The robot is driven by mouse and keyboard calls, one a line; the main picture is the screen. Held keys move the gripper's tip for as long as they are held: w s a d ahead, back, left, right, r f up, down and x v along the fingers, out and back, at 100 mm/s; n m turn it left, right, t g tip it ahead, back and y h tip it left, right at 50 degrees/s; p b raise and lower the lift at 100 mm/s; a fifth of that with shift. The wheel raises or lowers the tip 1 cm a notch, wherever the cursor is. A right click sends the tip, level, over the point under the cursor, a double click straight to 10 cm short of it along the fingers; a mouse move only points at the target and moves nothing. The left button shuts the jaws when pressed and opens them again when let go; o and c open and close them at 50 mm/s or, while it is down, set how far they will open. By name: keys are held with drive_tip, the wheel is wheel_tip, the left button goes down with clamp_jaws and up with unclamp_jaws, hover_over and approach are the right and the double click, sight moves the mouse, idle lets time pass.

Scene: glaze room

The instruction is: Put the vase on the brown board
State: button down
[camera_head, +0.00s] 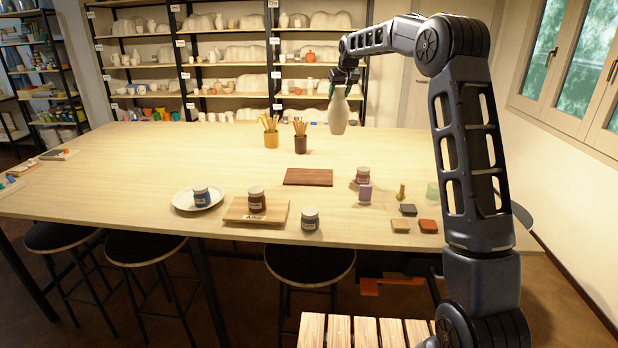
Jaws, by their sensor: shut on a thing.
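A pale grey vase (338,112) hangs upright in my gripper (341,88), above the far part of the table. The gripper is shut on the vase near its neck; the fingers are small and partly hidden from this side. The dark reddish-brown board (308,177) lies flat and bare on the table, nearer to me and a little left of the vase. A lighter wooden board (236,212) lies farther left and nearer, with a dark glaze jar (256,199) on it.
Two tool pots, one yellow (271,139) and one brown (300,144), stand behind the dark board. A reddish jar (362,175) and a purple bottle (365,194) stand to its right. A white plate (182,200) holds a blue jar (201,195). The table's left middle is clear.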

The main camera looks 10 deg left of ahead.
drive_tip(key=s+a+n, duration=0.2)
drive_tip(key=a, duration=1)
wheel_tip(320, 180, down, 20)
drive_tip(key=shift+s+r+g+y, duration=0.2)
drive_tip(key=shift+g+y, duration=0.1)
drive_tip(key=shift+y, duration=0.1)
drive_tip(key=shift+f, duration=0.15)
drive_tip(key=c, duration=0.6)
unclamp_jaws()
drive_tip(key=shift+o, duration=0.2)
